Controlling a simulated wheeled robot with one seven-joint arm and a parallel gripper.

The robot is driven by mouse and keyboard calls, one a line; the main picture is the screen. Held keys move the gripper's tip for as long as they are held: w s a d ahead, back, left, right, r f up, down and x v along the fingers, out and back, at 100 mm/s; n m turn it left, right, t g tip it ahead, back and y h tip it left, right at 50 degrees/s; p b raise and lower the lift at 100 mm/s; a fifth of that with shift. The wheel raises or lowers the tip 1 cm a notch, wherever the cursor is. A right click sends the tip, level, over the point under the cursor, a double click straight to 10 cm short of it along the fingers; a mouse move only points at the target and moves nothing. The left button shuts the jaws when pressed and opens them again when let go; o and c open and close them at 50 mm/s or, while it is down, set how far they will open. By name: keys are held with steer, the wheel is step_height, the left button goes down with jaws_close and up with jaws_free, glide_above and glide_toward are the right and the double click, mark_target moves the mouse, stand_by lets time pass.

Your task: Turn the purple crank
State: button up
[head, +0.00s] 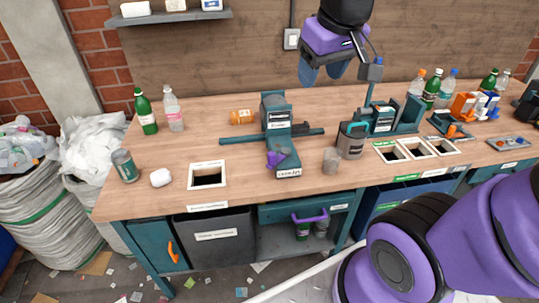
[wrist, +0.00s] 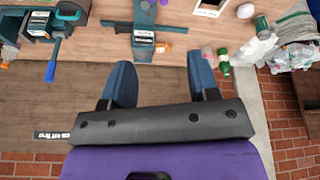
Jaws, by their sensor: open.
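The purple crank (head: 275,159) sits on the front of a teal bench machine (head: 276,112) near the middle of the workbench. The machine has long dark side bars and a white label at its front. My gripper (head: 324,74) hangs high above the back of the bench, right of the machine and well apart from the crank. Its two blue fingers are spread with nothing between them. In the wrist view, my gripper (wrist: 160,75) is open below the machine (wrist: 143,38); a little purple shows at the top edge.
A grey cup (head: 330,160) and a dark canister (head: 351,140) stand right of the machine. An orange jar (head: 242,117) lies to its left. A white-framed opening (head: 207,164) is in the bench top (head: 170,195). A purple handle (head: 310,217) shows below the bench. A shelf (head: 170,17) is behind.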

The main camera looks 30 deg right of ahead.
steer(key=w+f+n+g, duration=0.1)
steer(key=w+f+g, duration=0.1)
steer(key=w+f, duration=0.85)
steer(key=n+g, duration=0.1)
steer(key=g, duration=0.1)
glide_above(272, 153)
step_height(272, 153, down, 15)
steer(key=shift+s+a, duration=0.1)
steer(key=shift+s, duration=0.05)
steer(key=shift+f, duration=0.55)
step_height(272, 153, down, 10)
steer(key=shift+f, duration=0.2)
jaws_close()
